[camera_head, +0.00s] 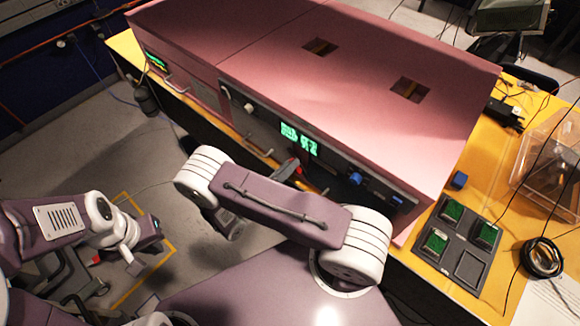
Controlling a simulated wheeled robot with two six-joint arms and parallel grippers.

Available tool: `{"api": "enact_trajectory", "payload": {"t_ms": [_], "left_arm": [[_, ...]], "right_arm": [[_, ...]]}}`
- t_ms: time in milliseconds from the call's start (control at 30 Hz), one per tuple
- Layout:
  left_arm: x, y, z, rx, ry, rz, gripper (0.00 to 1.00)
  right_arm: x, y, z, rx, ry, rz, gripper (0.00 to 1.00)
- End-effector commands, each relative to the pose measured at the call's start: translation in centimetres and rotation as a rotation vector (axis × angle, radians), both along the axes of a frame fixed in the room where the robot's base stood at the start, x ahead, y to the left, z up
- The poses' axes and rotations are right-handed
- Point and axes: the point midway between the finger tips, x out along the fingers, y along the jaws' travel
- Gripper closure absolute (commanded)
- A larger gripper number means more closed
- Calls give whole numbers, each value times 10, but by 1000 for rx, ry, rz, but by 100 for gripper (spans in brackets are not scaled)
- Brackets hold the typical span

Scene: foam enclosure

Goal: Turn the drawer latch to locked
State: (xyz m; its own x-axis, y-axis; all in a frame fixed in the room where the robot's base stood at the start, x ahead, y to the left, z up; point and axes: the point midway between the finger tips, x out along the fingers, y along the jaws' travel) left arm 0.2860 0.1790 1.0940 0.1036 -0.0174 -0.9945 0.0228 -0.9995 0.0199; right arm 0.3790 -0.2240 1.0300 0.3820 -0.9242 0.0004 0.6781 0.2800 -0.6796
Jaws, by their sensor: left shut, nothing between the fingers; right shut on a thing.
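The pink enclosure (330,60) stands on the yellow table, its dark front panel facing me. My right gripper (290,170) is at the lower part of this panel, shut on a small red part that looks like the drawer latch (294,165). My own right arm crosses in front and hides much of the contact, so the latch's angle cannot be told. My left gripper (148,243) is shut and empty, low at the left over the floor, well away from the enclosure.
A green display (299,138) and blue parts (356,178) are on the front panel. A grey tray (466,268) with green blocks, a blue block (459,180), a black cable coil (541,257) and a clear bin (552,165) occupy the table's right side. Floor at left is partly free.

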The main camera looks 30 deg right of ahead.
Motion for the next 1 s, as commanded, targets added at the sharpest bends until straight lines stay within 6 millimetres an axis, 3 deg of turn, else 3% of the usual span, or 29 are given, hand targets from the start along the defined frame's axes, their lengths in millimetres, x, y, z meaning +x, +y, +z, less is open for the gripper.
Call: {"api": "enact_trajectory", "payload": {"t_ms": [600,1000], "left_arm": [[0,0,-7,0,0,0,100],[0,0,-8,0,0,0,100]], "right_arm": [[4,2,-6,-214,515,0,100],[4,2,-9,-300,721,0,100]]}}
